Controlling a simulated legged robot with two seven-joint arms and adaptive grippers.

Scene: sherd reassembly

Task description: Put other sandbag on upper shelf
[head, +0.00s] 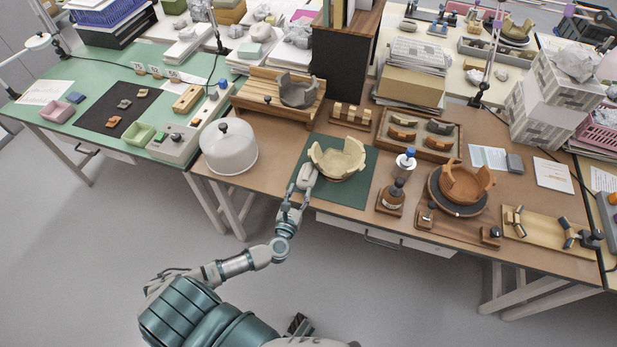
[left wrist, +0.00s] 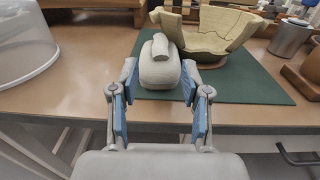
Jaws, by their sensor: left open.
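A pale grey sandbag (head: 307,176) lies at the left front edge of the green mat (head: 348,193), beside a cream, broken-rimmed bowl (head: 338,158). In the left wrist view the sandbag (left wrist: 160,68) is a rounded block with a raised ridge on top. My left gripper (head: 297,193) is at its near side. In the left wrist view its two blue-padded fingers (left wrist: 156,88) are open, with the sandbag between and just beyond their tips; I cannot tell if they touch it. A dark wooden shelf unit (head: 345,65) stands at the bench's back.
A white dome cover (head: 228,146) stands left of the mat. A sherd tray (head: 418,135) and a wooden rack (head: 276,97) are behind. The bench's front edge is close below my gripper.

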